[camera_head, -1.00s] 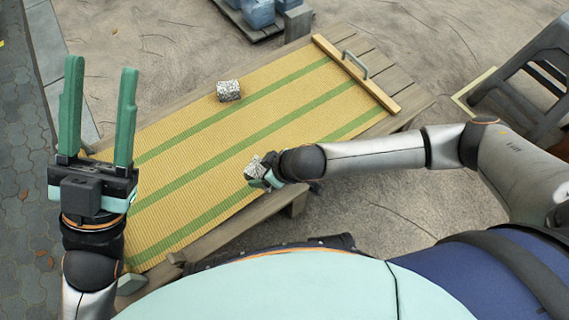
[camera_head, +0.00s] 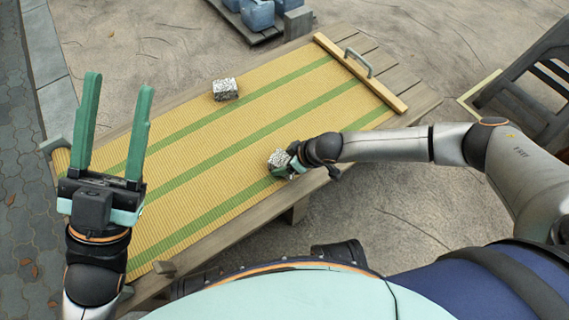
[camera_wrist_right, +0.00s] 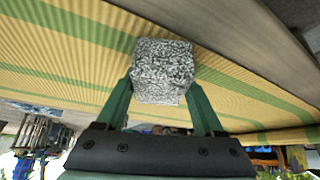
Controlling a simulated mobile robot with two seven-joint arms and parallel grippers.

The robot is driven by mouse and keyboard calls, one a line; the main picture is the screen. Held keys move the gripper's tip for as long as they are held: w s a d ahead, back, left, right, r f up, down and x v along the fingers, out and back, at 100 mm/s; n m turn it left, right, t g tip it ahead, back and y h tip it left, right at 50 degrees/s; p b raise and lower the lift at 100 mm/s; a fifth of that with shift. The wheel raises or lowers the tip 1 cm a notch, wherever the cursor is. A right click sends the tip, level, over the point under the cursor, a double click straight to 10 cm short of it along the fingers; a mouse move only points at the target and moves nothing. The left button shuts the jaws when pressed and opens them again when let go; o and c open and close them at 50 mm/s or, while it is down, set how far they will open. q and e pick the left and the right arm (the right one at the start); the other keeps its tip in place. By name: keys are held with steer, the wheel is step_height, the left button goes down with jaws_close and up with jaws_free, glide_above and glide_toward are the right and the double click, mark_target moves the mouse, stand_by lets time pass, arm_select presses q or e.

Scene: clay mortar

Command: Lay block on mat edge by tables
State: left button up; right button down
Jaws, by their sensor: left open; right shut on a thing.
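A speckled grey block (camera_head: 279,160) is held in my right gripper (camera_head: 288,168), at the near edge of the striped mat. In the right wrist view the same block (camera_wrist_right: 163,70) sits between the two green fingers; I cannot tell whether it touches the mat. A second speckled block (camera_head: 225,89) rests on the far edge of the yellow and green mat (camera_head: 235,130). The mat lies on a low wooden table (camera_head: 395,75). My left gripper (camera_head: 118,130) is open and empty, above the mat's left end.
A wooden bar (camera_head: 360,72) lies across the mat's right end, by a grey metal handle (camera_head: 358,62). A dark slatted chair-like object (camera_head: 530,75) stands at the right. Blue containers (camera_head: 258,14) stand behind the table. The mat's middle is clear.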

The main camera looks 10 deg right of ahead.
steer(key=shift+r, duration=0.15)
jaws_free()
steer(key=shift+f, duration=0.2)
steer(key=shift+r, duration=0.1)
arm_select(q)
step_height(320, 180, up, 6)
steer(key=p, duration=0.5)
steer(key=shift+s+a+r+n+p, duration=0.2)
steer(key=shift+a+n+p, duration=0.1)
steer(key=shift+a+p, duration=0.1)
arm_select(e)
steer(key=v, duration=1.2)
